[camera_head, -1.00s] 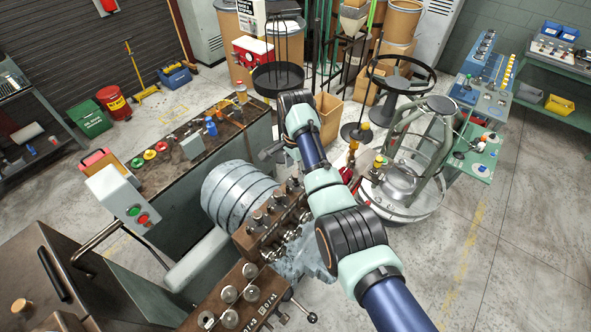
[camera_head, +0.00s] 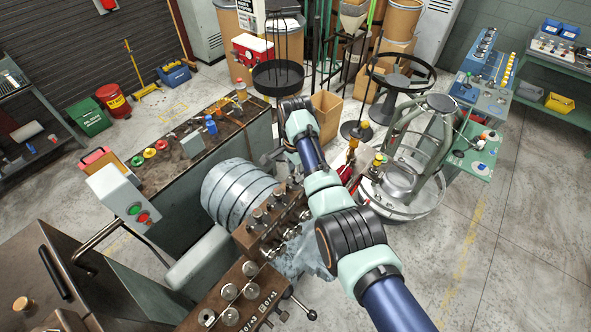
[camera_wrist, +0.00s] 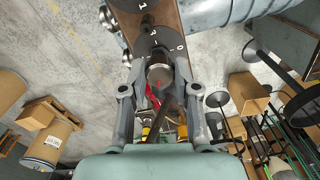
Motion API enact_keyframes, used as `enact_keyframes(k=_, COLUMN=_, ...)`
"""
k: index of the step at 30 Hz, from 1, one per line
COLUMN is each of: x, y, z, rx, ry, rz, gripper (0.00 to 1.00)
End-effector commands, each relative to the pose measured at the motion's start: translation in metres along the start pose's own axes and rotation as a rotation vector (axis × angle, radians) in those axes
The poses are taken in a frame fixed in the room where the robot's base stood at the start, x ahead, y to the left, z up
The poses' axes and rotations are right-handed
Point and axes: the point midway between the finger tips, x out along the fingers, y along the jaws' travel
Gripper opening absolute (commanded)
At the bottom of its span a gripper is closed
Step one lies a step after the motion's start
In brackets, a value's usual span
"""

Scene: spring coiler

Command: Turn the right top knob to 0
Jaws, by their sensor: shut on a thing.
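The brown knob-studded block (camera_head: 272,222) and the grey ribbed cylinder (camera_head: 238,192) of the machine stand left of my arm. A workbench (camera_head: 190,140) lies behind them. A round metal frame stand (camera_head: 400,185) is to the right. Open floor lies at the far right.

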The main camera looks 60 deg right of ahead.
Motion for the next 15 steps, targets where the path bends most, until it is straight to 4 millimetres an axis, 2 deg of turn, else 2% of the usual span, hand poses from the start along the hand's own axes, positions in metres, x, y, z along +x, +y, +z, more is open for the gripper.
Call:
enact_keyframes(k=8, x=-0.0018, y=0.0002, z=-0.0002, rx=-0.101, ry=0.000, rz=0.001, gripper=0.00)
enact_keyframes(k=15, x=-0.0025, y=0.0006, z=-0.0003, rx=-0.294, ry=-0.001, rz=0.001, gripper=0.00)
